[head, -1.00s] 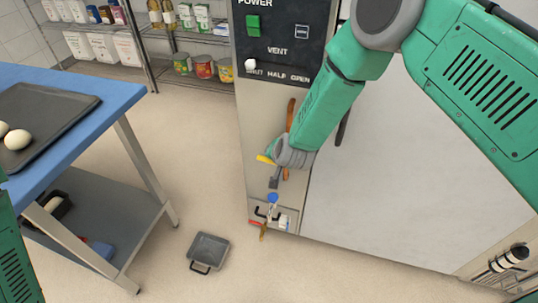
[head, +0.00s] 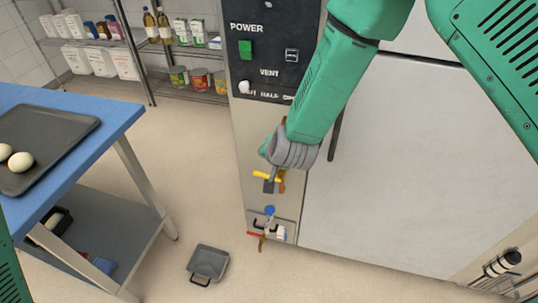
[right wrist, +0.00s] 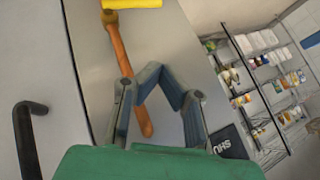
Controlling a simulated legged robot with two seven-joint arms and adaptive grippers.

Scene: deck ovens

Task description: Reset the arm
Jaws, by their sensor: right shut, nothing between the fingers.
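My right arm comes down from the upper right in the head view. Its grey right gripper (head: 290,152) is in front of the oven's narrow control column (head: 256,130). In the right wrist view the fingers (right wrist: 160,72) meet at their tips, with nothing between them. An orange handle (right wrist: 125,75) on the column lies behind the fingers; a yellow piece (right wrist: 132,3) sits at its far end. In the head view the gripper hides most of this handle, while the yellow piece (head: 266,176) shows below it. My left gripper is not in view.
The large pale oven door (head: 400,170) is right of the column, with a dark handle (head: 335,136). A blue-topped table (head: 110,117) with a dark tray (head: 75,135) stands left. A grey pan (head: 208,262) lies on the floor.

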